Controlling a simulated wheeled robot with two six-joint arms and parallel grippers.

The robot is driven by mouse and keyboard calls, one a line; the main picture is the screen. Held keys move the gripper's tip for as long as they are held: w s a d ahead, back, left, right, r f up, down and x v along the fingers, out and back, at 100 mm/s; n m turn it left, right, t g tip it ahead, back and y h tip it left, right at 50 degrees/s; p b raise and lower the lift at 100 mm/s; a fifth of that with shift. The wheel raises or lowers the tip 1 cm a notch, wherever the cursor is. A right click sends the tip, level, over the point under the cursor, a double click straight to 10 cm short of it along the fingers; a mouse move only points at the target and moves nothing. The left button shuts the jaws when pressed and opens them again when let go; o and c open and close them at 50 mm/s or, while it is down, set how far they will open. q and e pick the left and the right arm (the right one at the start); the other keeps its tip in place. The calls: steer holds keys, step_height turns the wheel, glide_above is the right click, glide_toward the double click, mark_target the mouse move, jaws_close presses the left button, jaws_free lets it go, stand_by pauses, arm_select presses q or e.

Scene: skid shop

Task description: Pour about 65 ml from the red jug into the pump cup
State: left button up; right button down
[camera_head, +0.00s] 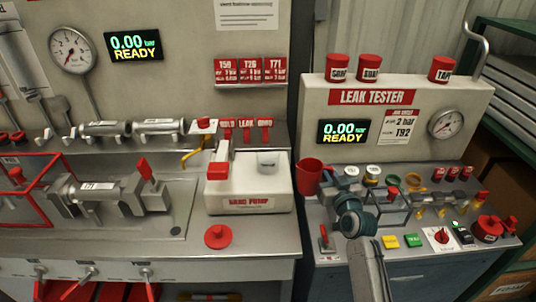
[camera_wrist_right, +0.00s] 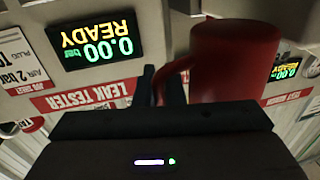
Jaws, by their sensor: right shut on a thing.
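The red jug (camera_head: 309,176) is upright at the left end of the leak tester bench, right of the white leak pump (camera_head: 247,199). It also shows large in the right wrist view (camera_wrist_right: 235,62), which is upside down. My right gripper (camera_head: 326,178) is shut on the jug's handle; its dark fingers (camera_wrist_right: 165,85) are around the handle in the wrist view. Whether the jug touches the bench is unclear. The pump cup (camera_head: 268,160) is a pale round cup on top of the pump, left of the jug. The liquid inside the jug is not visible. My left gripper is not in view.
The leak tester panel (camera_head: 400,120) rises behind the jug. Valves, fittings and buttons (camera_head: 413,240) crowd the right bench. A red round knob (camera_head: 217,236) sits in front of the pump.

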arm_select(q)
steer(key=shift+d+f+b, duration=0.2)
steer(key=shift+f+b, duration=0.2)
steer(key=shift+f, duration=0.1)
arm_select(e)
steer(key=w+d+r, duration=0.2)
steer(key=w+r, duration=0.1)
steer(key=w, duration=0.5)
steer(key=shift+r, duration=0.2)
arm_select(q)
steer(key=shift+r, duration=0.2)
arm_select(e)
steer(key=shift+r, duration=0.2)
